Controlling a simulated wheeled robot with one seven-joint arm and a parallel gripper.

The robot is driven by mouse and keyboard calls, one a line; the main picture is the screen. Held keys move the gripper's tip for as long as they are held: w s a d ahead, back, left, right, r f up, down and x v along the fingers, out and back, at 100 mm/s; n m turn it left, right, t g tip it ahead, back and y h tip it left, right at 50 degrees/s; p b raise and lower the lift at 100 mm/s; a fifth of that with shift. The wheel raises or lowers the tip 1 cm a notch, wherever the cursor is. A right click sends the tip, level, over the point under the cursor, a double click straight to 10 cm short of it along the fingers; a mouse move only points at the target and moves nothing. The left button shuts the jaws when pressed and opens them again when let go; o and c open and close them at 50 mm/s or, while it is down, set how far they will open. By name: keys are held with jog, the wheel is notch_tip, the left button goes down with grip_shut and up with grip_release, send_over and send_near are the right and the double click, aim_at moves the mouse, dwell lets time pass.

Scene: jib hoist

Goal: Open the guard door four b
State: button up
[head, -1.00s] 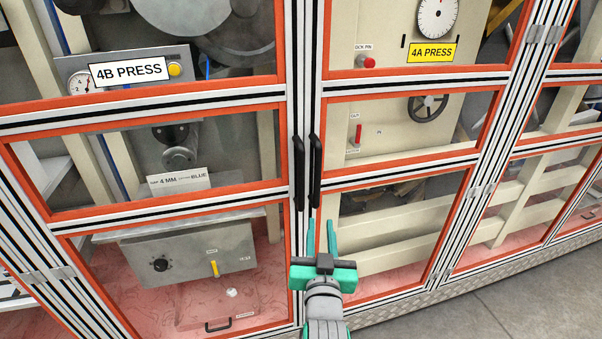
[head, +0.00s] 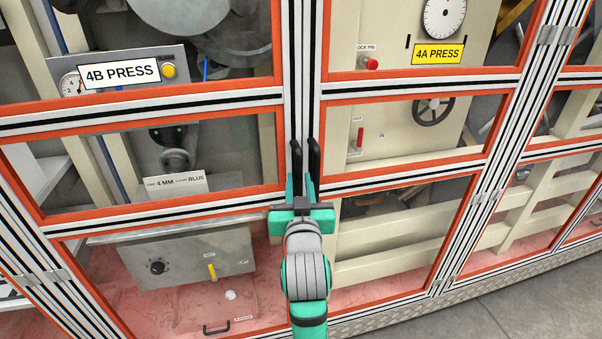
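The 4B guard door is the left orange-framed door with clear panels; the white "4B PRESS" sign (head: 119,74) shows in its upper panel. Its black vertical handle (head: 296,160) is on the door's right edge. The black handle of the 4A door (head: 315,158) stands close beside it on the right. My gripper (head: 301,180) is open, with its teal fingers apart at the lower ends of the handles. The left handle's lower part appears to lie between the fingers; contact cannot be told. Both doors look shut.
The yellow "4A PRESS" sign (head: 437,54) marks the right door. Behind the 4B panels are a grey box with a yellow lever (head: 212,272) and a "4 MM BLUE" label (head: 175,184). Grey floor (head: 520,300) is clear at the lower right.

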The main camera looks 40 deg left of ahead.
jog(key=shift+x, duration=1.3)
jog(key=shift+c, duration=0.3)
grip_shut()
